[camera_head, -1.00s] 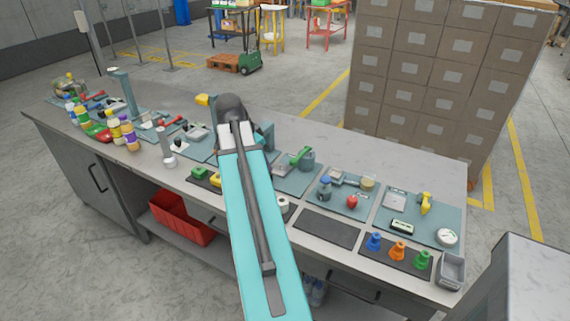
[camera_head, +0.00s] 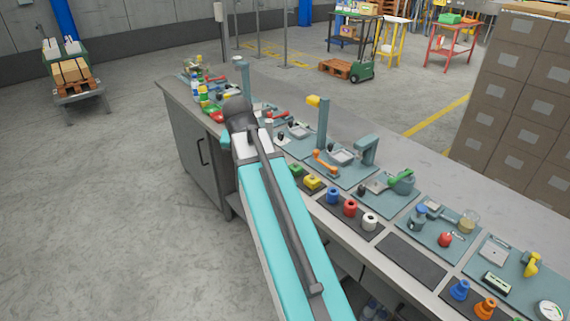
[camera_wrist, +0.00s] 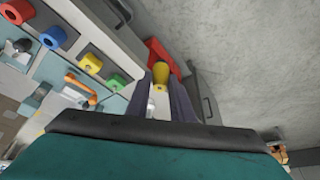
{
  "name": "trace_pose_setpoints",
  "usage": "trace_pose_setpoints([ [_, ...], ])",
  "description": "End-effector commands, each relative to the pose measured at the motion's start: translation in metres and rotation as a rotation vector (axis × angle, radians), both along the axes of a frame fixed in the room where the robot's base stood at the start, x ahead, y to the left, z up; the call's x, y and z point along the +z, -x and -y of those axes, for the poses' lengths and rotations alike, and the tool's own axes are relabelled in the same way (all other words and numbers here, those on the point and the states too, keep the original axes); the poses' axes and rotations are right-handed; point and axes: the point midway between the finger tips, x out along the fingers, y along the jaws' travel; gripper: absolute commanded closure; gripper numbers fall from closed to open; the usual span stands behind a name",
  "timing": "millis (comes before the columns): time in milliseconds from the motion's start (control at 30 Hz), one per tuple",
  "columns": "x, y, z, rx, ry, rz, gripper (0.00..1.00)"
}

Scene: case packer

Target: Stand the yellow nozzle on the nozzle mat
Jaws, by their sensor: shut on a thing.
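The yellow nozzle (camera_wrist: 160,73) is between the two fingers of my gripper (camera_wrist: 163,88) in the wrist view, and the gripper is shut on it. Its lower part is partly hidden by the fingers. In the head view my gripper and the nozzle are hidden behind my arm. The dark nozzle mat (camera_head: 464,307) is at the bottom right of the head view, cut off by the frame edge. A blue nozzle (camera_head: 460,290) and an orange nozzle (camera_head: 485,309) stand on it. My gripper is far from the mat, off the bench's left part.
An empty dark mat (camera_head: 412,262) lies left of the nozzle mat. Coloured blocks and rings, such as the red one (camera_head: 350,207), line the bench's front edge. A post with a yellow top (camera_head: 313,101) rises behind. Open floor (camera_head: 110,200) lies left. A red bin (camera_wrist: 162,55) shows beyond the nozzle.

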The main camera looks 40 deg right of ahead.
Motion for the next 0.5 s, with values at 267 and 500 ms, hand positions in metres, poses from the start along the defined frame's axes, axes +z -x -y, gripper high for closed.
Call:
trace_pose_setpoints([
  [267,0.013,-0.035,-0.103,0.358,0.001,0.003,1.0],
  [500,0.022,-0.048,-0.178,0.614,0.0,0.001,1.0],
])
